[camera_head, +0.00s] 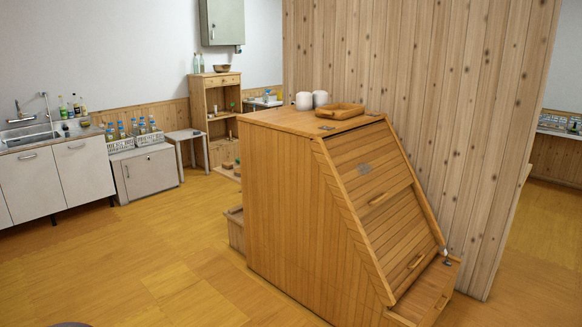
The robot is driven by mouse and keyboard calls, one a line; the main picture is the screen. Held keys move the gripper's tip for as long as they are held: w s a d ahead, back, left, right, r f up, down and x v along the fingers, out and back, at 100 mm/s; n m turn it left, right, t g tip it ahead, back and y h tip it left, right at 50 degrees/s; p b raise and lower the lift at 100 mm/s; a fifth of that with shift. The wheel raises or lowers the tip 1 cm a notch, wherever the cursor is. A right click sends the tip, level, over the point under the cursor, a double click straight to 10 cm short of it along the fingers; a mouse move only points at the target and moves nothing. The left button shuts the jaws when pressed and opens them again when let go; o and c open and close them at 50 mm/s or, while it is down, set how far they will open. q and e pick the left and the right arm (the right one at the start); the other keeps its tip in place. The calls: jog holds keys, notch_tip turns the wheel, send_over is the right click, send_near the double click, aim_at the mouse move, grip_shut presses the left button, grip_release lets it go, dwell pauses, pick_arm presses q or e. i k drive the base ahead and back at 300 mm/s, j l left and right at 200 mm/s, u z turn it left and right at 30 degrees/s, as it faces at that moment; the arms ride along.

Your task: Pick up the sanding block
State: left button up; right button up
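I cannot make out a sanding block for certain in the head view. Some small green and brown items (228,166) sit low behind the wooden cabinet, too small to tell what they are. Neither of my grippers is in view.
A large slant-front wooden cabinet (285,200) stands in the middle, with two white jars (304,101) and a wooden tray (340,111) on top. A plank partition (420,90) rises behind it. A sink counter (55,170) and bottle crates (118,145) stand left. The left floor is clear.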

aim_at(228, 166)
jog(key=i+j+u, duration=0.35)
jog(key=i, duration=0.35)
jog(key=i+j+u, duration=0.2)
jog(key=i+u, duration=0.15)
jog(key=i, duration=0.4)
jog(key=i+u, duration=0.35)
jog(key=i, duration=0.4)
jog(key=i+j+u, duration=0.1)
jog(key=i, duration=1)
jog(key=i+j+u, duration=0.15)
jog(key=i, duration=0.95)
jog(key=i+l+z, duration=0.1)
jog(key=i+z, duration=0.6)
jog(key=z, duration=0.25)
jog(key=i+j+z, duration=0.1)
jog(key=i+z, duration=0.35)
jog(key=i+j+z, duration=0.2)
jog(key=z, duration=0.25)
jog(key=i+j+z, duration=0.25)
jog(key=z, duration=0.2)
jog(key=i+j+z, duration=0.2)
jog(key=z, duration=0.15)
jog(key=i+j+z, duration=0.35)
jog(key=j+z, duration=0.35)
jog(key=i+j+z, duration=0.15)
jog(key=j+z, duration=0.15)
jog(key=i+j+z, duration=0.1)
jog(key=j+z, duration=0.6)
jog(key=j, duration=0.1)
